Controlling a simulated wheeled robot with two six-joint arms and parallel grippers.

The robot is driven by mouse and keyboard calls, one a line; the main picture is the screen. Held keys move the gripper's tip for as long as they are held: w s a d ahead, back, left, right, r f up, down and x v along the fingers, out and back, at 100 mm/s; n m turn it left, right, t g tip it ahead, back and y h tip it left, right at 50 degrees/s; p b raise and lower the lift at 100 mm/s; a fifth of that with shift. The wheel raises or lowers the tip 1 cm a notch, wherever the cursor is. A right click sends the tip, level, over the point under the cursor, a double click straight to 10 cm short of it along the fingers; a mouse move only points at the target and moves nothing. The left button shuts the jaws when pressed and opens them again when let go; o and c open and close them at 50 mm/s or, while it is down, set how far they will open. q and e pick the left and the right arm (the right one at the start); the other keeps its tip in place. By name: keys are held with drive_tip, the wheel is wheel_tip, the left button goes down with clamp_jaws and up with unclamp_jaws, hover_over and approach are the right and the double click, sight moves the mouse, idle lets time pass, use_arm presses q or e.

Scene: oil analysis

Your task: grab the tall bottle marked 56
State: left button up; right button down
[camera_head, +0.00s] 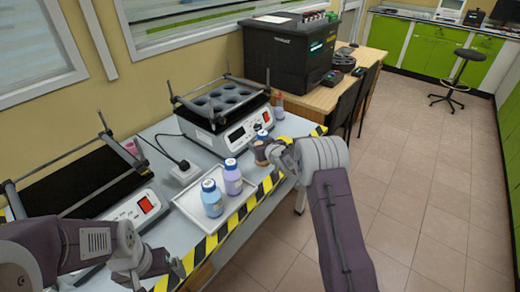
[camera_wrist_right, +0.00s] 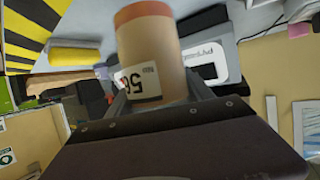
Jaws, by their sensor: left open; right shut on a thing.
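The bottle marked 56 (camera_wrist_right: 155,60) is tan-orange, with a white label reading 56, seen upside down in the right wrist view. My right gripper (camera_wrist_right: 160,98) is shut on it. In the head view the bottle (camera_head: 261,150) shows a blue cap and a brownish body, partly hidden by my right gripper (camera_head: 270,153), at the tray's far end. Whether it touches the tray is unclear. My left gripper (camera_head: 170,272) is open and empty near the table's front edge, low in the picture.
A white tray (camera_head: 188,208) holds a blue bottle (camera_head: 211,199) and a purple bottle (camera_head: 232,178). A heater with round wells (camera_head: 222,112) stands behind it. A dark-topped device (camera_head: 80,180) is at left. Striped tape (camera_head: 232,222) marks the table edge.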

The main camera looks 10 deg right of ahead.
drive_tip(key=s+d+r+p, duration=0.2)
drive_tip(key=s+d+r, duration=0.5)
drive_tip(key=s+d, duration=0.1)
drive_tip(key=shift+s+r, duration=0.3)
drive_tip(key=shift+r, duration=0.1)
